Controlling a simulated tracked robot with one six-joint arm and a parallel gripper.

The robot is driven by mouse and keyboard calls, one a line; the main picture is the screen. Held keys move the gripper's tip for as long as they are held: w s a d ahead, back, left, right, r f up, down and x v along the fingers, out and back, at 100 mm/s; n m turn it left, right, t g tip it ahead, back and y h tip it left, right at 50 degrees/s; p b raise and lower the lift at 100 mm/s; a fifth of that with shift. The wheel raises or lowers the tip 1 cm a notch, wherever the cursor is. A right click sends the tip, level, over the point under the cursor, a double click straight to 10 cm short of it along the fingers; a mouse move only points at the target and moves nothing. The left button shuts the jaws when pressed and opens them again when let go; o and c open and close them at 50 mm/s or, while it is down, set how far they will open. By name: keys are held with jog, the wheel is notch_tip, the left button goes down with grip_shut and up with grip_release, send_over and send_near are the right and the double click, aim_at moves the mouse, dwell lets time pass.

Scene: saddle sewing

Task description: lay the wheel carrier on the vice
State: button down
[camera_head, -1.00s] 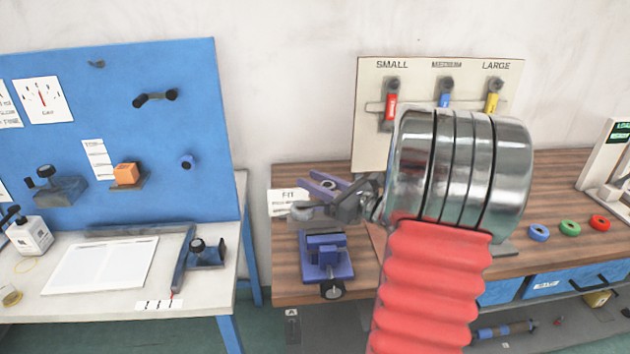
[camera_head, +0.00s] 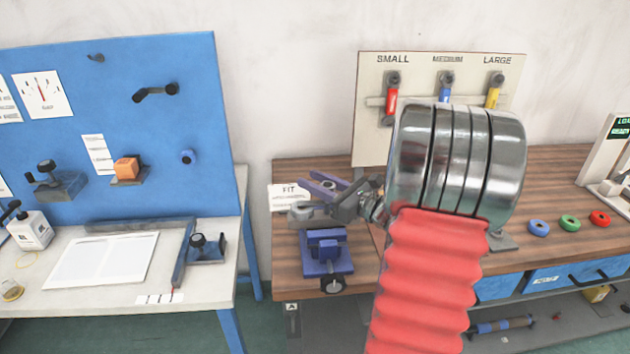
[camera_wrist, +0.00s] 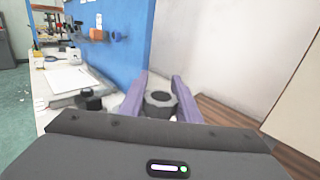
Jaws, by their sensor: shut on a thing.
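My gripper (camera_head: 329,183) has two purple fingers and shows above the left end of the wooden bench in the head view. In the wrist view my gripper (camera_wrist: 160,103) is shut on a dark grey ring-shaped part with a round hole, which I take to be the wheel carrier (camera_wrist: 160,99). In the head view the carrier is small and partly hidden by the fingers and my wrist. The blue-purple vice (camera_head: 327,256) stands at the bench's front left edge, below my gripper in the picture. The carrier appears apart from it. The wrist view does not clearly show the vice.
The wooden bench (camera_head: 555,192) carries blue, green and red rings at right. A tool board (camera_head: 425,75) stands behind it, and a FIT card (camera_head: 288,197) at left. A white bench (camera_head: 205,288) with a blue pegboard (camera_head: 130,120) is at left. My arm hides the bench's middle.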

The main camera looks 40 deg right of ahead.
jog(key=shift+f, duration=0.5)
jog(key=c, duration=1.2)
grip_release()
jog(key=shift+f, duration=0.1)
jog(key=shift+s, duration=0.1)
jog(key=s+d, duration=0.1)
jog(key=s, duration=0.8)
jog(key=s+d, duration=0.1)
jog(key=s, duration=0.3)
jog(key=shift+s+d, duration=0.2)
jog(key=shift+d, duration=0.15)
